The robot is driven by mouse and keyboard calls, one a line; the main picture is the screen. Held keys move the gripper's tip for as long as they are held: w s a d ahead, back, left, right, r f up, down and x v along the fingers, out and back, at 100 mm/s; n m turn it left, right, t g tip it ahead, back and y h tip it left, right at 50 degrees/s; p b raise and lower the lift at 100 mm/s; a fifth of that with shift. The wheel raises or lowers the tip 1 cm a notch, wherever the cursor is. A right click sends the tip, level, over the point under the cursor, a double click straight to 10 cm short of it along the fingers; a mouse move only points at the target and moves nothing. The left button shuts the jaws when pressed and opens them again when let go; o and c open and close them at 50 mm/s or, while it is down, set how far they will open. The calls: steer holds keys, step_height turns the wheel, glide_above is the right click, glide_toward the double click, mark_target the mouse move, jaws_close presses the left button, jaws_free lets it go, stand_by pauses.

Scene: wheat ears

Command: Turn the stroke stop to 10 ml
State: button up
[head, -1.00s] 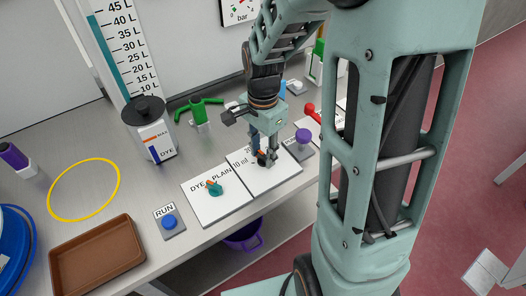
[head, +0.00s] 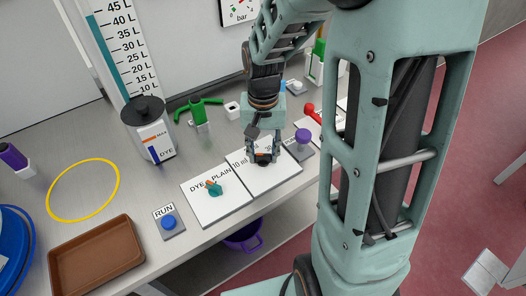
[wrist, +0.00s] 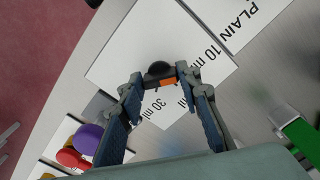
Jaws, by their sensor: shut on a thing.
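The stroke stop is a black knob with an orange mark (wrist: 166,82) on a white plate (wrist: 120,55). The plate carries the labels "10 ml", "30 ml" and one between them that is partly hidden. My gripper (wrist: 163,77) is shut on the knob, one finger on each side. The orange mark lies on the knob's lower side in the wrist view; its exact reading cannot be told. In the head view my gripper (head: 262,157) stands upright over the plate (head: 284,170) and hides most of the knob.
Left of it is a DYE/PLAIN plate (head: 205,208) with a green and orange knob (head: 214,188). A blue RUN button (head: 169,222) stands farther left. A purple knob (head: 303,135) and a red handle (head: 310,109) stand close on the right. A DYE bottle (head: 150,130) stands behind left.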

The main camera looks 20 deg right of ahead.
mark_target(263, 154)
steer(key=shift+n, duration=0.5)
steer(key=o, duration=1.2)
steer(key=shift+c, duration=0.2)
step_height(263, 154, up, 12)
